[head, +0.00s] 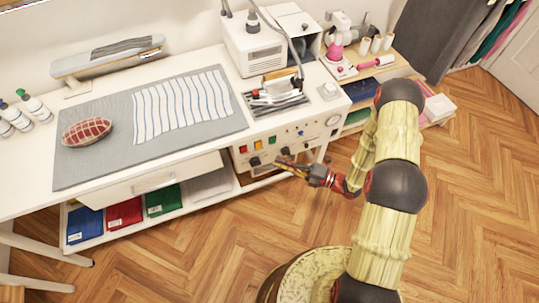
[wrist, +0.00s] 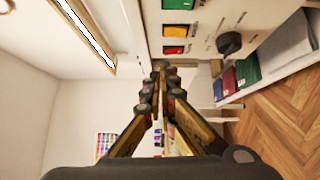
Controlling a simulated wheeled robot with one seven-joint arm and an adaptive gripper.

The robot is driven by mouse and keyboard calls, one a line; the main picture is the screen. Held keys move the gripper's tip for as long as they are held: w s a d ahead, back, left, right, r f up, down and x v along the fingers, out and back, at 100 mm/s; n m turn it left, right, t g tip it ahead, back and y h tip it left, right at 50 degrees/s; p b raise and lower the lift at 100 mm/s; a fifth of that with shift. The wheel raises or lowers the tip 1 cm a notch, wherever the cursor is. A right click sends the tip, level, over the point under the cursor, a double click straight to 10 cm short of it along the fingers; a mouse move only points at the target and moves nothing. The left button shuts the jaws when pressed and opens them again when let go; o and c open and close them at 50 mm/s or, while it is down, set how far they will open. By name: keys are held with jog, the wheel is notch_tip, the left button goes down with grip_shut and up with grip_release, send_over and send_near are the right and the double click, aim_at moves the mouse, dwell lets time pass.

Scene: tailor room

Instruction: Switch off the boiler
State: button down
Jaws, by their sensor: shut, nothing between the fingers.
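A white control panel (head: 312,140) is set in the front of the table's right end; it seems to belong to the boiler. It carries a red switch (head: 242,149), an orange switch (head: 257,145), a green switch (head: 272,140), black knobs and a round gauge (head: 333,121). My gripper (head: 278,159) is shut and empty, in front of the panel, below the green switch in the head view. In the wrist view the fingertips (wrist: 160,67) are near the red switch (wrist: 173,49), with a black knob (wrist: 229,43) to the right. I cannot tell whether they touch the panel.
A white machine (head: 255,52) and an iron on a rest (head: 279,95) stand above the panel. A lower shelf with colored folders (head: 125,214) is below. The wooden floor in front is open.

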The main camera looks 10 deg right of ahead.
jog(key=shift+r+v, duration=0.2)
jog(key=shift+v, duration=1.7)
